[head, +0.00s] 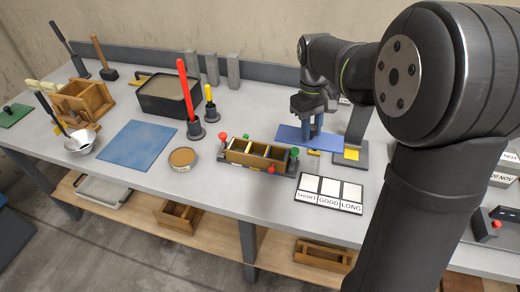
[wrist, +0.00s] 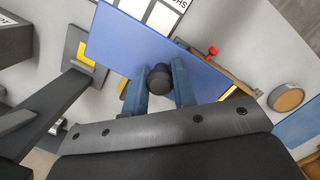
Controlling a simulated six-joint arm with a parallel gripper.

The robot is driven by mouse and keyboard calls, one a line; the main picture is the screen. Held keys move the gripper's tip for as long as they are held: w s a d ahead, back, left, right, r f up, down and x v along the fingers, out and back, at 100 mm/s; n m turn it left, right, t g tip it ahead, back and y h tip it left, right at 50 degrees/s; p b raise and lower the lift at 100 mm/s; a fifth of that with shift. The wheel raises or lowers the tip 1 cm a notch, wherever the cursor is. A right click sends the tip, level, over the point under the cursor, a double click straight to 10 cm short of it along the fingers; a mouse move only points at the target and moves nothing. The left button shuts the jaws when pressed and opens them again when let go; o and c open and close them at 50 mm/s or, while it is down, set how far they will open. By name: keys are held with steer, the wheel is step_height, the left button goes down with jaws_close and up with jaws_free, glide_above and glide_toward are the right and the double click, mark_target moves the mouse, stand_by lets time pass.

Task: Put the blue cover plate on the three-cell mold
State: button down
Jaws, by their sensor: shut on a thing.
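The blue cover plate (head: 292,134) is a flat blue rectangle behind and to the right of the mold in the head view. My gripper (head: 312,134) is shut on the plate's dark round knob (wrist: 160,79), which sits between the two blue fingers in the wrist view. The plate (wrist: 140,45) fills much of that view and hides part of the mold. The three-cell mold (head: 240,157) is a wooden box with red and green knobs at its ends. Its top is uncovered. The exact gap between plate and table cannot be told.
A grey stand with a yellow patch (head: 351,154) is right of the plate. A SHORT/GOOD/LONG card (head: 329,194) lies in front. Red- and yellow-handled tools (head: 195,129) stand left of the mold, with a round tan-topped tin (head: 182,158) and a blue mat (head: 137,145) farther left.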

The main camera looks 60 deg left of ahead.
mark_target(297, 134)
steer(key=s+a, duration=0.1)
steer(key=a, duration=0.1)
steer(key=s+a+r, duration=0.1)
steer(key=shift+s+a+r, duration=0.15)
steer(key=shift+a, duration=0.25)
steer(key=shift+s+a+f, duration=1.3)
steer(key=shift+f, duration=0.45)
steer(key=shift+s+a+f, duration=1.3)
steer(key=shift+a+f, duration=0.05)
steer(key=shift+f, duration=0.45)
steer(key=shift+s+a+f, duration=1.3)
steer(key=shift+f, duration=0.45)
steer(key=shift+f, duration=0.1)
steer(key=c, duration=1.2)
jaws_free()
steer(key=shift+o, duration=0.2)
step_height(297, 134, up, 12)
steer(key=a, duration=0.1)
steer(key=shift+a, duration=0.35)
